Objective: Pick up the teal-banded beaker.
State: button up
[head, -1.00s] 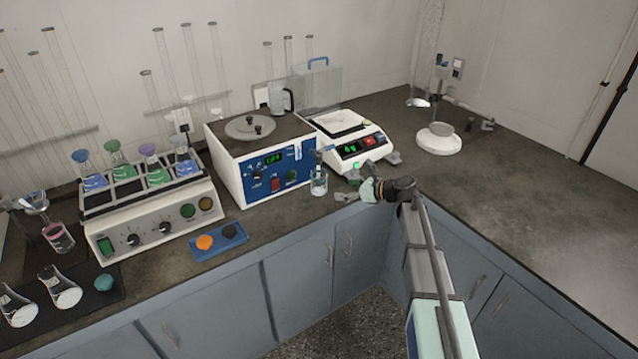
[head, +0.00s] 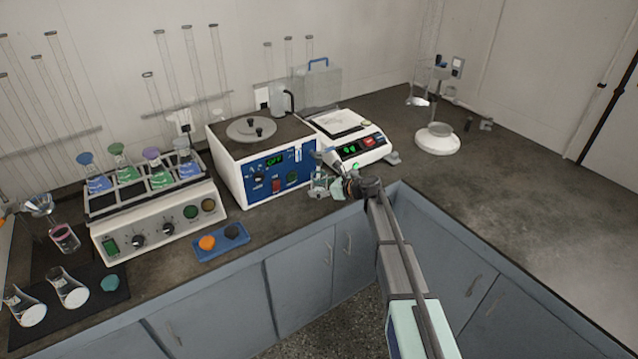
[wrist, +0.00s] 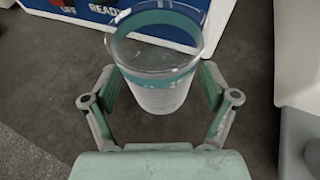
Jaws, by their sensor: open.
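The teal-banded beaker (wrist: 158,92) is clear glass and fills the upper middle of the wrist view, with teal bands near its rim and lower down. It stands upright on the dark counter in front of the blue-fronted machine. In the head view the beaker (head: 318,186) is small and partly covered by my gripper (head: 329,188). In the wrist view my gripper (wrist: 160,82) is open, with one finger on each side of the beaker. Small gaps seem to show between fingers and glass; I cannot tell whether either pad touches it.
The white machine with a blue panel (head: 262,175) stands just behind the beaker. A white balance (head: 350,141) is to its right. The right counter (head: 540,200) is mostly clear.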

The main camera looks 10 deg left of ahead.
jog(key=shift+a, duration=0.1)
jog(key=shift+c, duration=0.4)
jog(key=c, duration=1.3)
jog(key=shift+c, duration=0.5)
jog(key=shift+r, duration=0.1)
